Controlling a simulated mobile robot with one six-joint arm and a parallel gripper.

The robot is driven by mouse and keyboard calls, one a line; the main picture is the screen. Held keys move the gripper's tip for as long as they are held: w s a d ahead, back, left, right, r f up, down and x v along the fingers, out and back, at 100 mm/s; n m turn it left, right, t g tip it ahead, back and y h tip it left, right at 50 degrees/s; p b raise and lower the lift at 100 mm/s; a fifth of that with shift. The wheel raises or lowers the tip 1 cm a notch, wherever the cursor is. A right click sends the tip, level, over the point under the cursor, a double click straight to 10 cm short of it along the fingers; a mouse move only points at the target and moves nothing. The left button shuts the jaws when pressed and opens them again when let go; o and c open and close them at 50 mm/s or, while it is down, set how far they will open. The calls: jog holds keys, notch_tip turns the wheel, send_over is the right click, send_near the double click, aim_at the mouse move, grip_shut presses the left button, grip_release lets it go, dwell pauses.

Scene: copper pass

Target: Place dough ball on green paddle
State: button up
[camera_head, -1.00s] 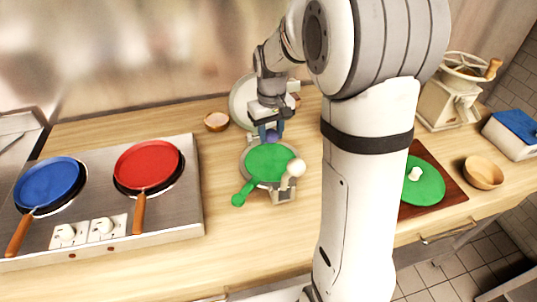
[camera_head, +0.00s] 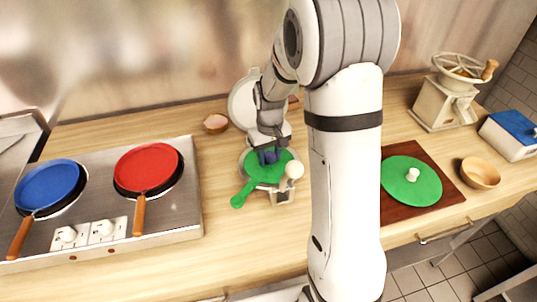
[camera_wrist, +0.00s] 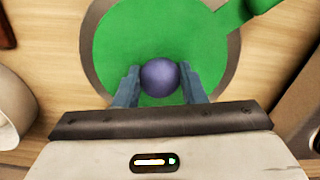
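The dough ball is a purple-blue ball (camera_wrist: 160,77), held between the two fingers of my gripper (camera_wrist: 160,88). In the head view the ball (camera_head: 268,157) and my gripper (camera_head: 267,155) are over the green paddle (camera_head: 258,176). The paddle is a flat green disc with a handle pointing to the lower left. In the wrist view the paddle (camera_wrist: 115,50) fills the space behind the ball. I cannot tell whether the ball touches it. The paddle lies on the round base of a metal press (camera_head: 285,196).
The press's round plate (camera_head: 241,103) stands raised behind. A pale knob (camera_head: 294,169) is beside the paddle. A stove with blue (camera_head: 48,185) and red (camera_head: 146,168) pans is at left. A green lid (camera_head: 411,188), wooden bowl (camera_head: 480,173) and grinder (camera_head: 441,103) are at right.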

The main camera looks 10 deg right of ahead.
aim_at(297, 172)
jog(key=o, duration=0.4)
notch_tip(297, 172, up, 11)
jog(key=s+r+t, duration=0.1)
jog(key=s, duration=0.6)
jog(key=s+r+m+t, duration=0.1)
jog(key=s, duration=0.5)
jog(key=s+r+m+t, duration=0.1)
jog(key=s+r, duration=0.1)
jog(key=s, duration=0.5)
jog(key=shift+s+b, duration=0.35)
jog(key=shift+b, duration=0.05)
jog(key=shift+s+a+f, duration=0.15)
jog(key=shift+s, duration=0.3)
